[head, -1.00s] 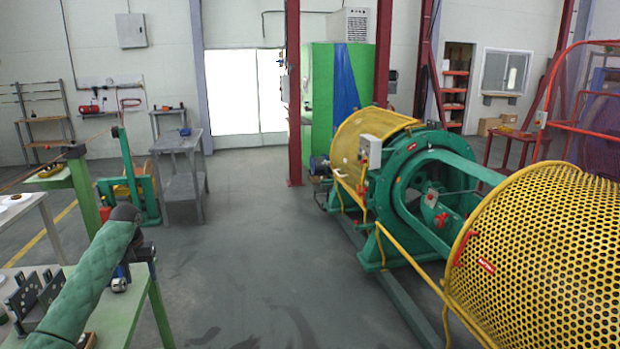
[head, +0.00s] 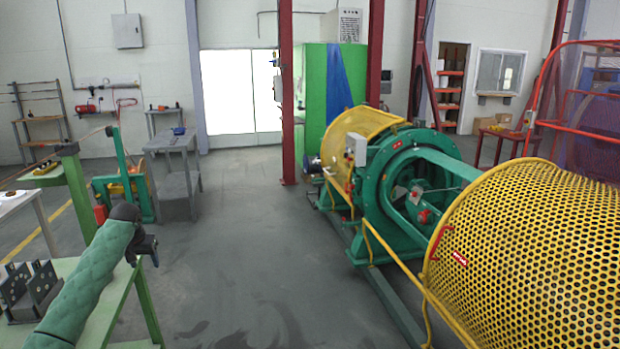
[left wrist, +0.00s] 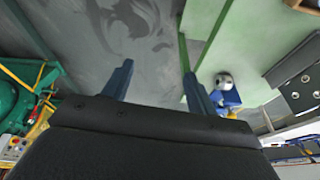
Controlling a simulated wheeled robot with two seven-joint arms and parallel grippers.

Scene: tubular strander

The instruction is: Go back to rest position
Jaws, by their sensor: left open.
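My left arm, in a green quilted sleeve, comes in from the lower left in the head view. My left gripper (head: 150,250) is at its end, beside the green worktable at the lower left. In the left wrist view the two fingers of the left gripper (left wrist: 158,82) stand apart with nothing between them, above bare grey floor. My right gripper is not in view.
The green worktable (head: 122,290) carries dark metal brackets (head: 40,287). The strander, with yellow mesh guards (head: 530,260) and a green ring frame (head: 385,215), stands at the right. A grey cart (head: 178,180) is behind. The grey floor (head: 250,250) between is clear.

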